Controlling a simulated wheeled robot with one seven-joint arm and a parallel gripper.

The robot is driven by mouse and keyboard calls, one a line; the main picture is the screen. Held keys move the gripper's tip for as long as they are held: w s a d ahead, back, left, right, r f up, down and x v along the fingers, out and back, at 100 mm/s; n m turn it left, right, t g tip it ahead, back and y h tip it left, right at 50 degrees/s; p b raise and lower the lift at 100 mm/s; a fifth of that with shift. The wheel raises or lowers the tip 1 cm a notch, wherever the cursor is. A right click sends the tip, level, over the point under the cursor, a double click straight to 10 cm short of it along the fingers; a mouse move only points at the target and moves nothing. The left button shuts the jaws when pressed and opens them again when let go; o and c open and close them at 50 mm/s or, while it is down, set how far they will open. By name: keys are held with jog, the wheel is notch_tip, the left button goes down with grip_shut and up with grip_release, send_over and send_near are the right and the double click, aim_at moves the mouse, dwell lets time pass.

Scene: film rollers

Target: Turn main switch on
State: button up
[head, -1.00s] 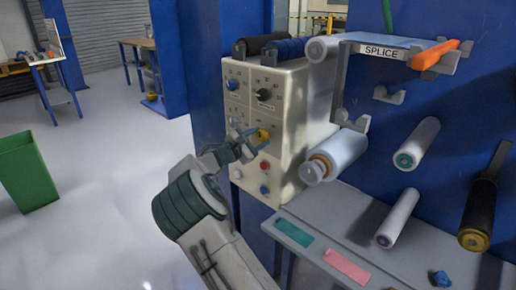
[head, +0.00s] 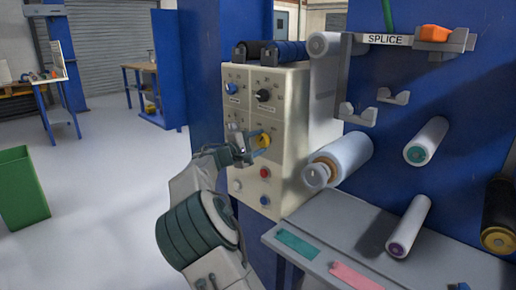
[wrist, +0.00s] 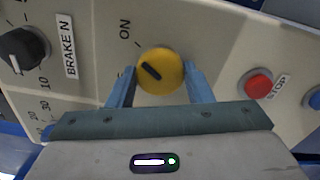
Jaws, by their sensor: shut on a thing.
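The main switch is a round yellow knob (wrist: 160,71) with a dark pointer mark, on the cream control panel (head: 250,80). In the wrist view the mark points toward the upper left, and the "ON" label (wrist: 125,28) is above and left of the knob. My gripper (wrist: 163,75) has its two blue fingers on either side of the knob and is shut on it. In the head view the yellow knob (head: 264,140) shows at the tips of my gripper (head: 256,146), whose wrist comes from the lower left.
A red stop button (wrist: 257,84) and a blue button (wrist: 314,99) are right of the knob in the wrist view. The black brake knob (wrist: 22,50) is left. In the head view a large white roller (head: 345,158) juts out right of the panel, above a grey shelf (head: 340,230).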

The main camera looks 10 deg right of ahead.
dwell(0.4)
jog(key=o, duration=1)
jog(key=shift+a, duration=0.15)
jog(key=p+v, duration=0.1)
jog(key=v, duration=1.2)
jog(key=shift+s+a+p, duration=0.25)
jog(key=shift+s+p, duration=0.05)
jog(key=shift+p, duration=0.05)
